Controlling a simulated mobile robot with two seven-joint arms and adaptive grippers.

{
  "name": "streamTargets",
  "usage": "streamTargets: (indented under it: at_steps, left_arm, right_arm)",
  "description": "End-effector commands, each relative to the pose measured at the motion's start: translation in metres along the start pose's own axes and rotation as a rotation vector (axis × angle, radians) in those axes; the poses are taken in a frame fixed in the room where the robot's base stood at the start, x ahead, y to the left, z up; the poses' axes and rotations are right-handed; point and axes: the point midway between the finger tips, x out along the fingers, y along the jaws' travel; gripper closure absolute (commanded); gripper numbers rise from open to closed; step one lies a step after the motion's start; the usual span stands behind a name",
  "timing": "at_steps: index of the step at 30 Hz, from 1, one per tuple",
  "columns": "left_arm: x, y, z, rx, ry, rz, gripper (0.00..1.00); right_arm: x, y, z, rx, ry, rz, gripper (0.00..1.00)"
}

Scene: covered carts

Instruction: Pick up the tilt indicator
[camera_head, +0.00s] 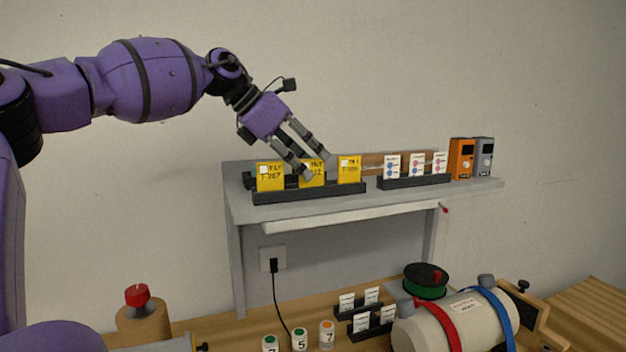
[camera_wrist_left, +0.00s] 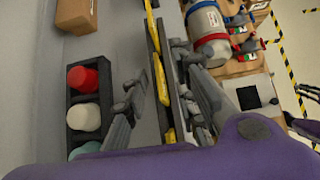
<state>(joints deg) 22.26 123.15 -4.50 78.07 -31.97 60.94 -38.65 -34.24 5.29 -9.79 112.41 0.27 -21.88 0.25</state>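Three yellow tilt indicators stand upright in a black rack (camera_head: 262,197) on the grey shelf: a left one (camera_head: 270,177), a middle one (camera_head: 305,178) and a right one (camera_head: 349,169). My left gripper (camera_head: 317,166) reaches down at the middle one, its fingers partly covering that card. In the left wrist view the yellow cards show edge-on, and the middle card (camera_wrist_left: 160,80) lies between the spread fingers of the left gripper (camera_wrist_left: 165,100), with gaps on both sides. Dark, finger-like parts at that view's right edge may be my right gripper; its state is unclear.
A second rack with white cards (camera_head: 417,165) and orange (camera_head: 461,158) and grey (camera_head: 484,158) devices stand to the right. Behind the yellow cards, the wrist view shows a black holder with red (camera_wrist_left: 82,78) and white (camera_wrist_left: 84,117) round items and a cardboard box (camera_wrist_left: 76,14).

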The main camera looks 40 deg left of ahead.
Motion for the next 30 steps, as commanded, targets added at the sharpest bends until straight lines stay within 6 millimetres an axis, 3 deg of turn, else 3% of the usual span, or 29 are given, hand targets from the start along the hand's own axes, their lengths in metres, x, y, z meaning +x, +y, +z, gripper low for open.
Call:
streamTargets:
  at_steps: [1, 4, 12, 19, 30]
  left_arm:
    - [0.011, 0.000, -0.003, -0.002, 0.007, -0.002, 0.74]
    - [0.021, 0.000, -0.002, -0.002, 0.005, -0.002, 0.74]
    - [0.022, 0.000, 0.000, 0.001, 0.000, 0.000, 0.74]
    - [0.021, 0.000, 0.000, 0.001, 0.000, 0.000, 1.00]
    - [0.021, 0.000, 0.000, 0.001, 0.000, 0.000, 1.00]
  right_arm:
    - [0.001, 0.001, 0.005, -0.002, -0.006, 0.001, 0.77]
    - [0.002, 0.002, 0.004, -0.004, -0.002, 0.003, 0.77]
    - [0.005, 0.000, -0.005, 0.002, 0.017, 0.002, 0.77]
    - [0.006, -0.004, -0.006, 0.015, 0.017, 0.000, 0.77]
    - [0.005, -0.004, -0.002, 0.010, 0.010, -0.002, 0.77]
